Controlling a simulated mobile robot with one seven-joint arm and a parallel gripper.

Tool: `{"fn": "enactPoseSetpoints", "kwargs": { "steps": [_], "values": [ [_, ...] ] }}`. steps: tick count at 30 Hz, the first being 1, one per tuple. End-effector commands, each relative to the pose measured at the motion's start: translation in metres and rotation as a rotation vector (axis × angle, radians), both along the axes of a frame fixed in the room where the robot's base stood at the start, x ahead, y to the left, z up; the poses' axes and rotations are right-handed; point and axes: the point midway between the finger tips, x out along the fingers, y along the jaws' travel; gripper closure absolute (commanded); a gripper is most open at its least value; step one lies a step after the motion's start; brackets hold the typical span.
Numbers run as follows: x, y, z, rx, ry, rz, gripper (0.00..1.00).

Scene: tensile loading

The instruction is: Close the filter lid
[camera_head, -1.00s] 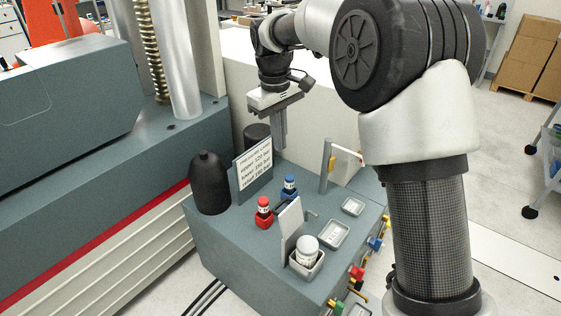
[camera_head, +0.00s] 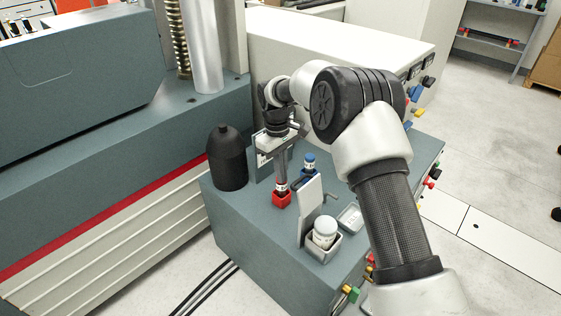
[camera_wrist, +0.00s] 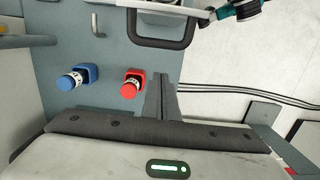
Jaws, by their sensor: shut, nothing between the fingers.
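The filter lid (camera_head: 311,204) is a flat pale grey plate standing upright at the back of a small square cup (camera_head: 323,246). The cup is open and holds a white round bottle or filter (camera_head: 325,231). My gripper (camera_head: 282,182) points down behind and left of the lid, apart from it, close to the red-capped holder. In the wrist view my gripper's fingers (camera_wrist: 160,78) are together and empty, just right of the red holder (camera_wrist: 133,83). A dark U-shaped edge shows at the top there; I cannot tell whether it belongs to the lid.
A blue holder (camera_head: 309,165) stands behind the red one. A black bottle (camera_head: 227,158) stands at the left of the cabinet top. A shallow tray (camera_head: 350,217) lies right of the lid, partly hidden by my arm. A sign stands behind my gripper.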

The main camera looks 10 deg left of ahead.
Motion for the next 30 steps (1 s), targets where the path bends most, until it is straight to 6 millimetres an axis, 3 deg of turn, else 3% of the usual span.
{"fn": "enactPoseSetpoints", "kwargs": {
  "steps": [3, 9, 30],
  "values": [
    [-0.01, -0.016, 0.012, 0.0, -0.003, -0.002, 1.0],
    [-0.019, -0.028, 0.018, 0.0, 0.0, -0.002, 1.0],
    [-0.022, -0.033, 0.024, 0.045, -0.03, -0.002, 1.0]
  ]
}}
